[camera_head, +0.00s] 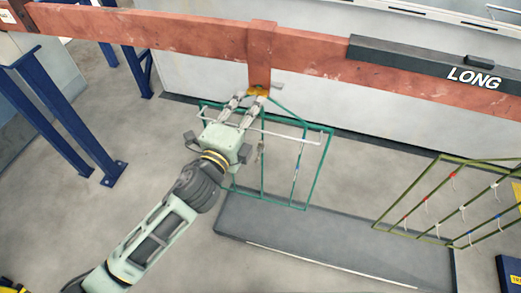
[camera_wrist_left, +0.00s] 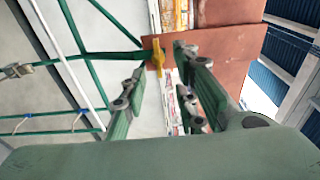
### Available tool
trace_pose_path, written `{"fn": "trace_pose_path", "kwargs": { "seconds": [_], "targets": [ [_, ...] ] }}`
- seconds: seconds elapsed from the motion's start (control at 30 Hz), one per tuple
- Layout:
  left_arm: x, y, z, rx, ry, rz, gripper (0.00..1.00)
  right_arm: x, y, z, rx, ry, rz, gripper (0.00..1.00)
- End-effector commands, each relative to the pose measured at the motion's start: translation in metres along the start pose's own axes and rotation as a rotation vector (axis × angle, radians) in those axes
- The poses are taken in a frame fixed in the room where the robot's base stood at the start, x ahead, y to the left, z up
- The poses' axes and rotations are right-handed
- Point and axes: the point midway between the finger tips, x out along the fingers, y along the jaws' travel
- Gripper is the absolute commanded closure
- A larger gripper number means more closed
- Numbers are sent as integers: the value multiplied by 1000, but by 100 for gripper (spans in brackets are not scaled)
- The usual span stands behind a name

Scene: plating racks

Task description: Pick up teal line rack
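The teal line rack (camera_head: 318,172) is a thin wire frame hanging at the red beam's bracket (camera_head: 261,62). Its slanted top bars meet at a yellow piece (camera_head: 258,91) on the bracket's lower end. In the left wrist view, teal bars (camera_wrist_left: 92,70) run to the yellow piece (camera_wrist_left: 158,56). My left gripper (camera_head: 249,99) is just below and in front of the bracket, covering part of the rack's top. In its wrist view the fingers (camera_wrist_left: 160,62) stand apart, with the yellow piece between their tips; contact is unclear. My right gripper is not visible.
The red beam (camera_head: 150,30) crosses the top, with a dark block marked LONG (camera_head: 430,65) on its right. An olive rack (camera_head: 405,195) with small hooks stands at right. A low grey platform (camera_head: 330,240) lies below the teal rack. Blue posts (camera_head: 70,120) stand at left.

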Motion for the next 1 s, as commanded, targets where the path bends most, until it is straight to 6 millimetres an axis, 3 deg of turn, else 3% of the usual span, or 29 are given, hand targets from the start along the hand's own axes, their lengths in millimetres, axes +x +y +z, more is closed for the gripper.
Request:
{"fn": "trace_pose_path", "kwargs": {
  "seconds": [0.3, 0.6, 0.9, 1.0],
  "targets": [
    [42, 1, 1, -2, 0, 1, 73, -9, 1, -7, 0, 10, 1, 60],
    [45, 3, 1, -2, 0, 2, 73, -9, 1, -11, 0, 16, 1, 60],
    [45, 3, 1, -3, 0, 2, 99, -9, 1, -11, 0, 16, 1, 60],
    [45, 3, 1, -3, 0, 3, 100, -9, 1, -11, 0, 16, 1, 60]
  ]
}}
